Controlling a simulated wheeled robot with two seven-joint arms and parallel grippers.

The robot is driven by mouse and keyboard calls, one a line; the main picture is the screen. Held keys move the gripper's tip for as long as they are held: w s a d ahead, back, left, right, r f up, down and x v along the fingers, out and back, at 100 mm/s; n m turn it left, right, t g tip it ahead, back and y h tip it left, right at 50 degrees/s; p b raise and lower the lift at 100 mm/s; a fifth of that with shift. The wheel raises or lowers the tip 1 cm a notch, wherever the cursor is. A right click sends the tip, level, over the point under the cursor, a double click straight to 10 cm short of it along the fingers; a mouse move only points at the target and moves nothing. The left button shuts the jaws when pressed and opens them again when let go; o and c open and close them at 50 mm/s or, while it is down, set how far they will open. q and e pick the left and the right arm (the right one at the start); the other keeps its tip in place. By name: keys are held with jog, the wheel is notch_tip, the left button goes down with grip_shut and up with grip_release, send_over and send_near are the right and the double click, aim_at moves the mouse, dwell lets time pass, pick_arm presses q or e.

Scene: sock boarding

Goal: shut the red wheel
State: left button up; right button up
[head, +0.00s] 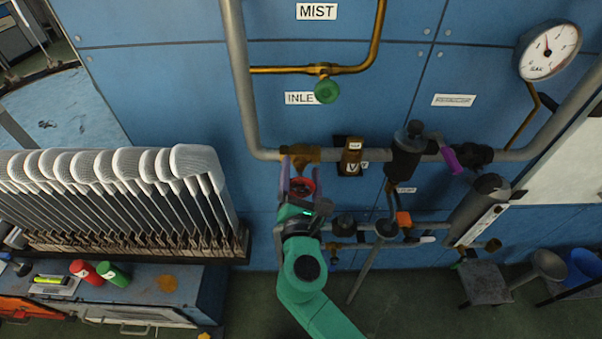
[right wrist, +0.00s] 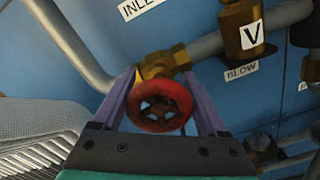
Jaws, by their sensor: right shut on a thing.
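The red wheel (right wrist: 160,104) is a small round handwheel on a brass valve (right wrist: 163,64) in the grey pipe. In the head view the red wheel (head: 301,188) shows partly, below the brass valve body (head: 300,155). My right gripper (head: 299,180) reaches up to it from below. In the right wrist view the purple fingers of my right gripper (right wrist: 162,100) stand on either side of the wheel and are shut on its rim. My left gripper is not in view.
A green wheel (head: 326,91) sits above on a brass pipe. A brass block marked V (head: 352,157) and a dark valve with a purple lever (head: 453,161) lie to the right. A rack of grey sock boards (head: 120,180) stands at the left.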

jog(key=shift+f, duration=0.1)
dwell(0.3)
jog(key=o, duration=1.3)
jog(key=s, duration=1.4)
jog(key=shift+s, duration=0.35)
